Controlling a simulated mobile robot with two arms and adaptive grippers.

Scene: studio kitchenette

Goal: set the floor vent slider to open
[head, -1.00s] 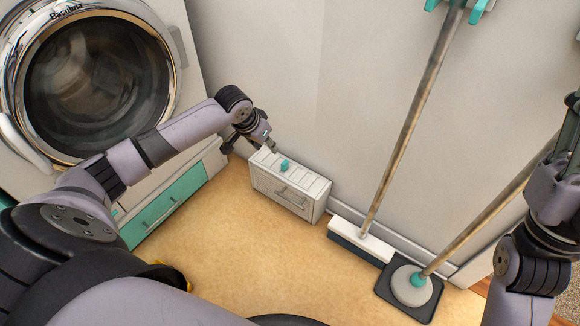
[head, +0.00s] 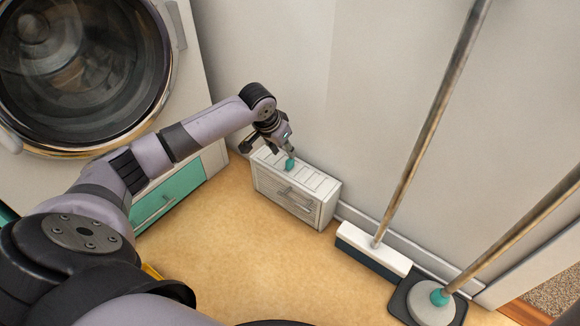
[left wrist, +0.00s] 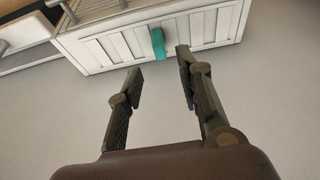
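The floor vent (head: 297,190) is a low white box with a slotted top, standing against the wall. Its teal slider knob (head: 290,164) sits near the middle of the top; it also shows in the left wrist view (left wrist: 158,42). My left gripper (head: 270,152) is just over the vent's back left part, close to the knob. In the left wrist view its two fingers (left wrist: 160,62) are spread with nothing between them; the knob lies just beyond the tips, nearer the right finger. My right gripper is out of view now.
A washing machine (head: 165,70) with a teal drawer (head: 165,197) stands left of the vent. A broom (head: 375,250) and a round-headed tool (head: 432,303) on a dark tray lean at the right. The tan floor (head: 250,265) before the vent is clear.

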